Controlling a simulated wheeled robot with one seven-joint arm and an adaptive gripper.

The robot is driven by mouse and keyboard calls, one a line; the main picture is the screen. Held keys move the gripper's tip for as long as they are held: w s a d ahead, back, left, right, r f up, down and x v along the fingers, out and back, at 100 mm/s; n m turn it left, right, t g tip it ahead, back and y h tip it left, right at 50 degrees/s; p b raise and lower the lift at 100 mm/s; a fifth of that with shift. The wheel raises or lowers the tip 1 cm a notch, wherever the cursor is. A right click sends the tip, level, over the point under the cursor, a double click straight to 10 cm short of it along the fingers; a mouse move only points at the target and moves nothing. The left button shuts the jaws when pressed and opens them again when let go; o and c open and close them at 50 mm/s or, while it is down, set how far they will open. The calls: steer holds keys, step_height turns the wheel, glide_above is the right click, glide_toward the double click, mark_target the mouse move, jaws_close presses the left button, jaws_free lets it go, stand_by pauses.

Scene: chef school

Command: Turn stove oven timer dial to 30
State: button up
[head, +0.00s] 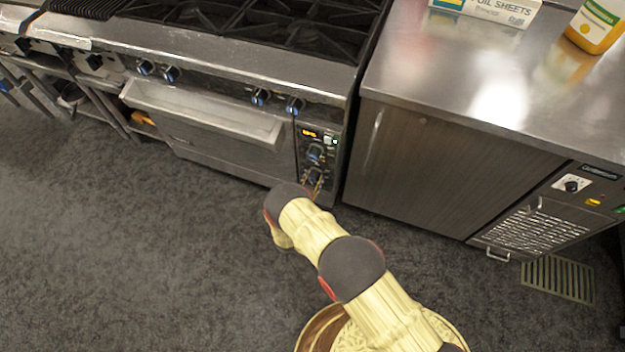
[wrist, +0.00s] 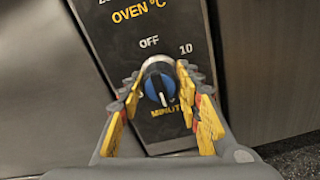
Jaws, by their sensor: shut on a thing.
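The timer dial (wrist: 158,82) is a round blue and black knob with a silver rim, low on the black oven control panel (wrist: 150,45). The panel reads OFF above the dial, 10 at upper right and MINUTES below, partly covered. A white mark on the knob points down, slightly right. A marking at its left is mostly hidden by a finger. My gripper (wrist: 160,90) has its yellow-padded fingers on either side of the dial, shut on it. In the head view, my gripper (head: 314,186) reaches the lower part of the oven panel (head: 330,136).
Another dial (head: 316,153) sits just above, below a lit orange display (head: 310,133). The oven door handle (head: 205,115) juts out at left. A steel-topped cabinet (head: 440,165) stands close at right. The grey floor (head: 130,250) in front is clear.

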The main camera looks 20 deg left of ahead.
steer(key=o, duration=1.1)
steer(key=shift+o, duration=0.3)
steer(key=s+a, duration=0.1)
steer(key=s, duration=1.1)
